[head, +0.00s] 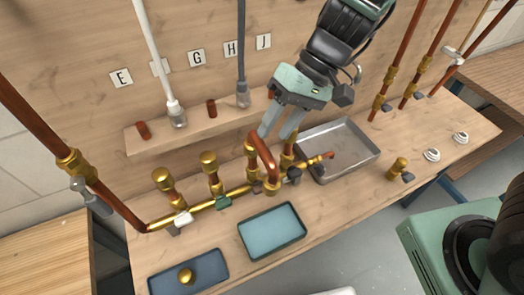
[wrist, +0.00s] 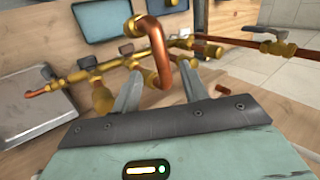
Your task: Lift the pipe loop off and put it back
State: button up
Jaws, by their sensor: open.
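The copper pipe loop (head: 265,153) is an upside-down U standing on two brass fittings at the right end of the brass manifold (head: 204,206). It also shows in the wrist view (wrist: 159,55), just beyond the fingertips. My gripper (head: 277,134) is open and comes down from above, behind the loop. In the wrist view its two fingers (wrist: 160,82) stand apart, one on each side of the loop's near leg. I cannot tell whether either finger touches the copper.
A metal tray (head: 365,141) stands right of the loop. A blue-lined tray (head: 245,248) and a dark mat (head: 158,284) with a brass cap (head: 186,276) lie in front. Capped stubs (head: 209,160) rise to the left. A wooden shelf (head: 160,148) and hanging pipes (head: 241,50) are behind.

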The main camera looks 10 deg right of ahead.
aim_at(265, 145)
jog(key=shift+p+x, duration=1)
jog(key=shift+x, duration=2.05)
jog(key=shift+a+r, duration=0.1)
grip_shut()
